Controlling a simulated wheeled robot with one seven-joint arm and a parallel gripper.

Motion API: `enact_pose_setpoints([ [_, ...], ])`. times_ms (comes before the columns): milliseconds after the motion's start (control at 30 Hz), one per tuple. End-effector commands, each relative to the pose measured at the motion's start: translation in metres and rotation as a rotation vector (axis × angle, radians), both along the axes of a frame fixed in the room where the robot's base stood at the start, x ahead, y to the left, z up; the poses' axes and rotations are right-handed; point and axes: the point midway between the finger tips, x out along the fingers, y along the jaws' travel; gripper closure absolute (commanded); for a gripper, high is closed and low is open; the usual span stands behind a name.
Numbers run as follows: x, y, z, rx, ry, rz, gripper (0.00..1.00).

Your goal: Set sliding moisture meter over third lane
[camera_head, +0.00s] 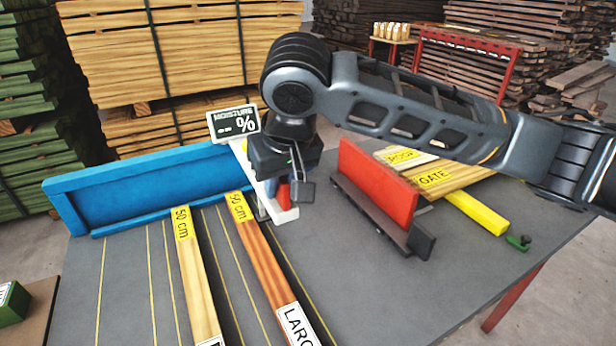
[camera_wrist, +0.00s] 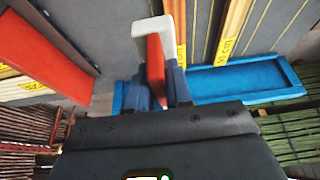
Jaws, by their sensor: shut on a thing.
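The moisture meter (camera_head: 234,122) has a black and white display with "%" and a white frame, standing at the right end of the blue fence. My gripper (camera_head: 284,180) is just right of the display, shut on the meter's red handle. In the wrist view the red handle (camera_wrist: 155,62) sits between my blue fingers (camera_wrist: 163,92), beside a white bracket (camera_wrist: 155,26). A pale board (camera_head: 196,270) and a brown board (camera_head: 262,258), both tagged 50 cm, lie between yellow lane lines on the grey table (camera_head: 125,270). My gripper hides the meter's lower part.
The blue fence (camera_head: 140,185) runs along the table's back left. A red upright plate (camera_head: 378,180) on a dark rail stands to the right. Lumber stacks stand behind the table.

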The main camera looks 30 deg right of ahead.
Motion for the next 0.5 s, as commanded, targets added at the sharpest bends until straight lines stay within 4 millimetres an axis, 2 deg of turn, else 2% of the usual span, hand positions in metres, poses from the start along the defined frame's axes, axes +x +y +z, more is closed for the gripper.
enact_pose_setpoints([
  [33,0.0,0.012,0.002,0.005,0.002,0.005,1.0],
  [200,0.0,0.031,0.001,0.002,0.001,0.003,1.0],
  [500,0.0,0.037,0.0,0.0,-0.001,0.0,1.0],
])
